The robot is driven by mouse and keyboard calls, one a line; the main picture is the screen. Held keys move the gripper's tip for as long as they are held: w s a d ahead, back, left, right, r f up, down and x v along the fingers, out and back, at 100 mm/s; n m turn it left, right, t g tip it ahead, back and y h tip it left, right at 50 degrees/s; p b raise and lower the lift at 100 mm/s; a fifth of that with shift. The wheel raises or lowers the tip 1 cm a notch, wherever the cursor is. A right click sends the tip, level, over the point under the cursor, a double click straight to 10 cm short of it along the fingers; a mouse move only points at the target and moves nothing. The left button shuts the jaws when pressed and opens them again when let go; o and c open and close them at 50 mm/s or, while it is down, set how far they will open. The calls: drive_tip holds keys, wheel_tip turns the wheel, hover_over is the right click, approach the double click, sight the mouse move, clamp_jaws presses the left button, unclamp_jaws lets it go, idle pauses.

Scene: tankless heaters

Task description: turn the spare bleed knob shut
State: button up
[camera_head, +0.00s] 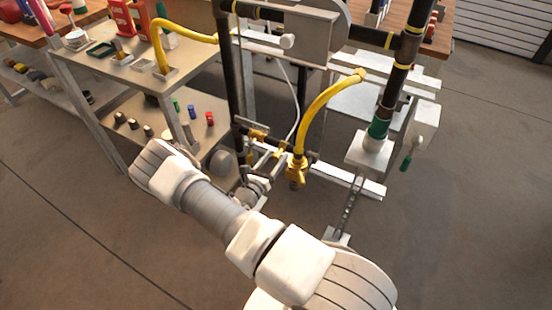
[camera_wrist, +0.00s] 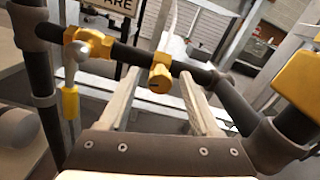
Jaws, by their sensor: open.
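In the wrist view a yellow knob (camera_wrist: 160,78) sits on a black horizontal pipe (camera_wrist: 130,54), with a dark slot on its near face. A partly hidden sign (camera_wrist: 118,6) behind the pipe reads "ARE" at its end, so this looks like the spare bleed knob. My gripper (camera_wrist: 160,88) is open, with one pale finger on each side of the knob. I cannot tell whether either finger touches it. In the head view my gripper (camera_head: 268,163) reaches to the low pipe on the frame; the knob is too small to make out surely there.
A brass valve with a yellow handle (camera_wrist: 70,102) hangs left of the knob. A yellow hose (camera_head: 318,105) drops to a brass fitting (camera_head: 297,170) right of my gripper. Black upright pipes (camera_head: 232,75) stand close by. A workbench (camera_head: 135,72) is at left; the floor in front is clear.

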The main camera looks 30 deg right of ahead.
drive_tip(key=shift+w+d, duration=0.35)
drive_tip(key=shift+d, duration=0.15)
clamp_jaws()
